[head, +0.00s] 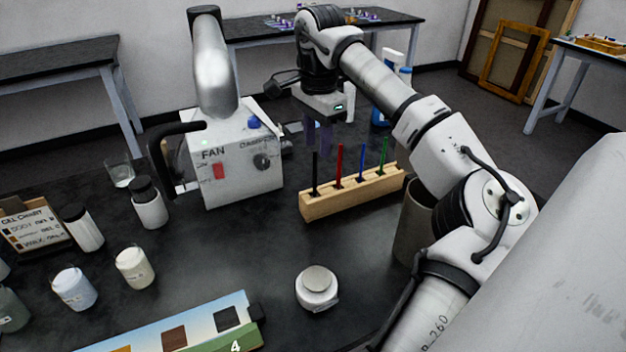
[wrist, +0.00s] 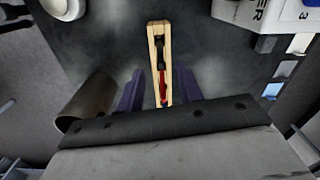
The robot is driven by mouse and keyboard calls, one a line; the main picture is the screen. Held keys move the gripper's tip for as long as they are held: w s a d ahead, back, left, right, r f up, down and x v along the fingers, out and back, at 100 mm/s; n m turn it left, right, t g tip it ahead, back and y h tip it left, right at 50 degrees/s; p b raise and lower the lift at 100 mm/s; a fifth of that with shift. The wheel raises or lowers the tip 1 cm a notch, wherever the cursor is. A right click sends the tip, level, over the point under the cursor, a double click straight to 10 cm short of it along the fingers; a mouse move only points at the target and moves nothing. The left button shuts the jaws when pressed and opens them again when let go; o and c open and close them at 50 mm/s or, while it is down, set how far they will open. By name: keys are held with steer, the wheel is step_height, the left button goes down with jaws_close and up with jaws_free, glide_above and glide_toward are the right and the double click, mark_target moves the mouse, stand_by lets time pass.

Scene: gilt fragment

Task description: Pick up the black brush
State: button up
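A wooden rack (head: 352,194) holds upright brushes in a row. The black brush (head: 315,173) stands at its left end, followed by a red brush (head: 339,163), a blue brush (head: 362,160) and a green brush (head: 383,153). My gripper (head: 318,135) is above and behind the rack in the head view, clear of the brushes, its dark fingers pointing down. In the wrist view my gripper (wrist: 160,90) is open, with the rack (wrist: 152,45) between and beyond its fingers. The black brush (wrist: 161,50) shows toward the rack's far end, and nothing is held.
A white fan box (head: 235,160) with a metal duct stands left of the rack. A grey cylinder (head: 411,228) stands at the rack's right, near my arm. A white lidded jar (head: 317,288) is in front. Several jars stand at left. Table between is clear.

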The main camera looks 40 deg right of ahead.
steer(key=p, duration=0.2)
glide_above(315, 196)
step_height(315, 196, down, 8)
steer(key=shift+w+d+f, duration=0.1)
steer(key=shift+w+f, duration=0.05)
steer(key=shift+f, duration=0.1)
jaws_close()
